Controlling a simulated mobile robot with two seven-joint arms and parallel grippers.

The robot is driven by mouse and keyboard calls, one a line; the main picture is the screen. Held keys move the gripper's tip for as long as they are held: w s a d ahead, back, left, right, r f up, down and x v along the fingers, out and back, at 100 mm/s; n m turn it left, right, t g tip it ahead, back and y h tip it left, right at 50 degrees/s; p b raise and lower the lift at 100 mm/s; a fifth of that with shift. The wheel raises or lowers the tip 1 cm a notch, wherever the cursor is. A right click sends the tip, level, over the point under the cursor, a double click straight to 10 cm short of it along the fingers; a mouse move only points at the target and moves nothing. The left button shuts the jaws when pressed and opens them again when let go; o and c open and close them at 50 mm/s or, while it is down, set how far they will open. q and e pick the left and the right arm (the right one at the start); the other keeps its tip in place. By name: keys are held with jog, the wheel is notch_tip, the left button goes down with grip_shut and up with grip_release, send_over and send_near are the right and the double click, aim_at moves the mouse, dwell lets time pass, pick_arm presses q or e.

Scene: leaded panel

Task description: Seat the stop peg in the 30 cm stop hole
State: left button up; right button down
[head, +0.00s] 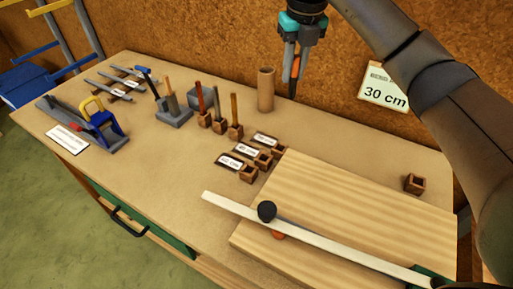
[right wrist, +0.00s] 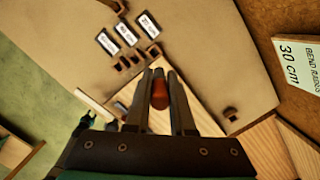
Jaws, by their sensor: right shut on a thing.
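My right gripper (head: 292,74) is shut on an orange-brown peg (head: 295,67), held upright above the back of the bench. The peg (right wrist: 159,92) also shows between the fingers in the right wrist view. Three small square wooden sockets (head: 248,174) (head: 264,160) (head: 279,150) stand in a diagonal row by the board's left corner, each beside a label card; the peg is apart from them. The card lettering is too small to read surely. A wall sign (head: 384,90) reads 30 cm.
A pale board (head: 330,198) carries a long white strip (head: 325,240) with a black knob (head: 267,211). Another wooden socket (head: 414,183) stands at the right.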

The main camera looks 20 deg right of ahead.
jog(key=shift+w+a+f+b, duration=0.1)
jog(key=shift+a+f+b, duration=0.2)
jog(key=shift+f, duration=3)
jog(key=shift+w+a+f+b, duration=0.1)
jog(key=shift+f+b, duration=0.35)
jog(key=shift+f, duration=2.9)
jog(key=shift+w+a+f+b, duration=0.1)
jog(key=shift+a+f+b, duration=0.2)
jog(key=shift+f, duration=3)
jog(key=shift+d+f, duration=0.1)
jog(key=shift+f, duration=0.05)
jog(key=c, duration=0.8)
grip_release()
jog(key=shift+o, duration=0.2)
jog(key=shift+r, duration=0.3)
notch_tip(320, 180, up, 12)
jog(key=s+p, duration=0.1)
jog(key=s, duration=0.1)
jog(key=shift+f, duration=0.2)
jog(key=shift+p, duration=0.3)
